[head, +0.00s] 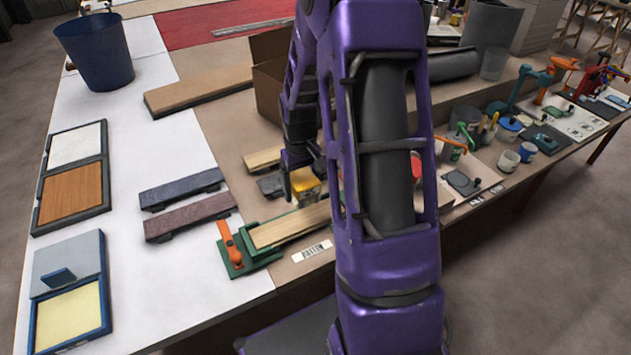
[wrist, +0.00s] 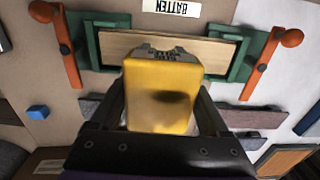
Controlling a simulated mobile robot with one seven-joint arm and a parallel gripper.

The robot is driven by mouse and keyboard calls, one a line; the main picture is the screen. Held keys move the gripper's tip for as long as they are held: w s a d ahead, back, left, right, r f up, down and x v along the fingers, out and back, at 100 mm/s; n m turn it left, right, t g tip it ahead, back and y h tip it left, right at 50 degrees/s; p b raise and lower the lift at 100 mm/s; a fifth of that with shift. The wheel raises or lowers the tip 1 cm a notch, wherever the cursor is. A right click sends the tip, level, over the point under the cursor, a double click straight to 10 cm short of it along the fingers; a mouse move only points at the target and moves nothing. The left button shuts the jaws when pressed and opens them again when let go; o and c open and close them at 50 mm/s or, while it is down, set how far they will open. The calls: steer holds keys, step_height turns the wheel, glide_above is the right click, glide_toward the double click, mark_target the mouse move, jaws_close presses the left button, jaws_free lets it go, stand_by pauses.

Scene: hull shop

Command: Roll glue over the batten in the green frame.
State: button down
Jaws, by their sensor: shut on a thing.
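My gripper (head: 303,168) is shut on a yellow block-shaped tool (head: 306,184), which also fills the middle of the wrist view (wrist: 160,95). A dark, ridged part shows at the tool's far end. The pale wooden batten (head: 290,225) lies in the green frame (head: 262,258), with an orange lever (head: 230,246) at its near end. In the wrist view the batten (wrist: 215,52) runs across the top, between green end blocks with orange levers. The tool overlaps the batten's edge there and hides part of it; I cannot tell whether they touch. My arm hides the frame's far end in the head view.
A label reading BATTEN (wrist: 172,8) lies beside the frame. Grey (head: 182,188) and brown (head: 190,216) bars lie to the left. A wooden plank (head: 197,90) and cardboard box (head: 270,88) stand behind. Cups and tools crowd the right.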

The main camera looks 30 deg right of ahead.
steer(key=a+b, duration=0.1)
steer(key=a, duration=1)
steer(key=shift+a, duration=0.4)
